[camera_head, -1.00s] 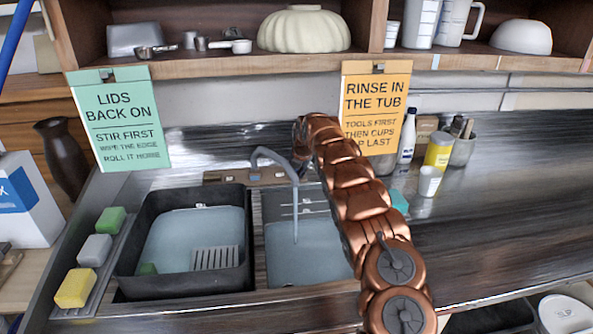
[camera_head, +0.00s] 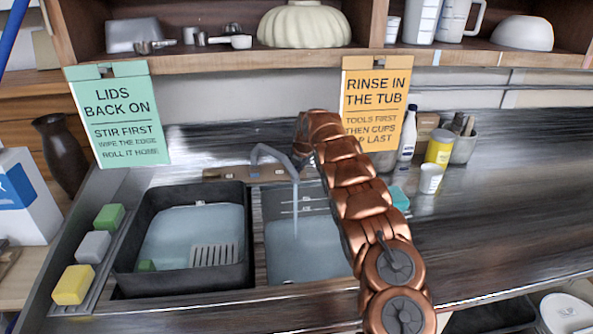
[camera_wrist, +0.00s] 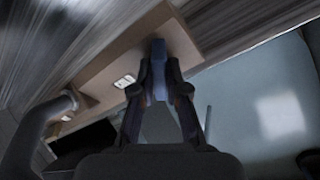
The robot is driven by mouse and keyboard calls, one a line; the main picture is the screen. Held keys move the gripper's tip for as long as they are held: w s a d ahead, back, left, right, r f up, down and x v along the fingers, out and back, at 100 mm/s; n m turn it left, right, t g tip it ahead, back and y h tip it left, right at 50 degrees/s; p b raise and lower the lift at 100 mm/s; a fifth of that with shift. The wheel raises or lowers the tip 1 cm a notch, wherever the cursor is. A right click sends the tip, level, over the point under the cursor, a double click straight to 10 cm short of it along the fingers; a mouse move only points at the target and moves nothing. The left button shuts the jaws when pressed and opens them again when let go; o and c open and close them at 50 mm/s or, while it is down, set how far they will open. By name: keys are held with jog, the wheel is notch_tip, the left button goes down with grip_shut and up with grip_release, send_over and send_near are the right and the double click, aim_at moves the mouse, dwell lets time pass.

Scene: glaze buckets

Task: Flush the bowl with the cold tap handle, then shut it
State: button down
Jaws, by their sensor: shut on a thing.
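The tap spout (camera_head: 271,152) arches over the right sink bowl (camera_head: 306,250). A thin pale stream (camera_head: 295,215) runs from it into the water there. In the wrist view the spout (camera_wrist: 42,128) curves up at the left. A blue handle (camera_wrist: 158,50) sits on the tan tap base (camera_wrist: 122,62). My gripper (camera_wrist: 159,70) is shut on this blue handle, with one finger on each side. In the head view my copper arm hides the handle and most of the gripper.
A dark tub (camera_head: 180,282) with water and a slotted grey piece stands left of the right bowl. Sponges (camera_head: 73,284) line the left edge. A white bottle (camera_head: 407,135), a yellow jar (camera_head: 439,148) and a cup (camera_head: 430,178) stand right. The right counter is mostly clear.

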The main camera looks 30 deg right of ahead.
jog(key=m+b, duration=0.2)
jog(key=b, duration=0.2)
jog(key=f+m+b, duration=0.1)
jog(key=b, duration=0.2)
jog(key=shift+a+m+t+b, duration=0.1)
jog(key=shift+m+t+b, duration=0.3)
jog(key=m+b, duration=0.3)
jog(key=b, duration=0.1)
jog(key=shift+r+t, duration=0.2)
jog(key=shift+t, duration=0.1)
jog(key=shift+s+r+m+b, duration=0.1)
jog(key=shift+m+b, duration=1.7)
jog(key=shift+m, duration=0.1)
jog(key=c, duration=1.2)
grip_release()
jog(key=shift+r+t, duration=0.1)
jog(key=shift+t, duration=0.2)
jog(key=shift+r, duration=0.1)
